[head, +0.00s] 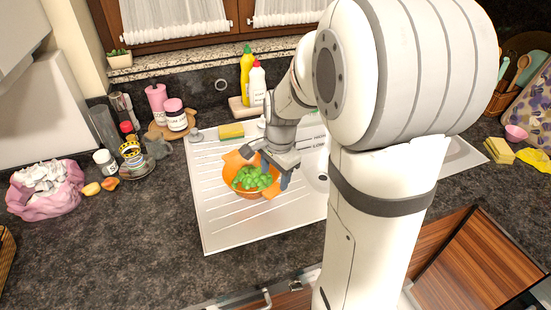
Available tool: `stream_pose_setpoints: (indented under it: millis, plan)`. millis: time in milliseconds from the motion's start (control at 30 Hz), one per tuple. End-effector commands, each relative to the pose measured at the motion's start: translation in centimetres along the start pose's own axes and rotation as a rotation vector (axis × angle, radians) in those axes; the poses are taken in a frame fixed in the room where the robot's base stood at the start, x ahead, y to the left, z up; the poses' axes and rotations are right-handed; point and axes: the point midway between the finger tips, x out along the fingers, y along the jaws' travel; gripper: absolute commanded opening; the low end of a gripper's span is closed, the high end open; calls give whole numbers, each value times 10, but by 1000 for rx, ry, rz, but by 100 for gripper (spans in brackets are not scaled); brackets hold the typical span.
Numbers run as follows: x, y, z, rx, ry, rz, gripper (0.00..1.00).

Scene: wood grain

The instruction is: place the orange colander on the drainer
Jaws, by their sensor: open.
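The orange colander (270,192) sits on the ribbed white drainer (225,226), left of the sink bowl. Green grapes or similar round green items (252,178) lie in it. My gripper (268,168) is at the colander's upper right side, with its jaws open. One finger is near the colander's back edge and the other is at its right. I cannot tell whether the fingers touch it. My arm hides part of the sink and the drainer's right side.
A yellow-green sponge (231,131) lies at the drainer's back edge. Yellow (246,62) and white (257,83) bottles stand behind. Pink jars (175,114) and a pink bag (45,190) are at left. A cabinet drawer or door (490,262) stands open at lower right. The drainer's front left is clear.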

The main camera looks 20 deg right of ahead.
Motion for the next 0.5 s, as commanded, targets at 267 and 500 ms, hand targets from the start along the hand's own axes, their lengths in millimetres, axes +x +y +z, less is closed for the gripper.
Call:
stream_pose_setpoints:
  millis: [267,500]
  plan:
    - [-57,0,0,1,2,-4,56]
    - [-79,3,3,-24,3,-4,56]
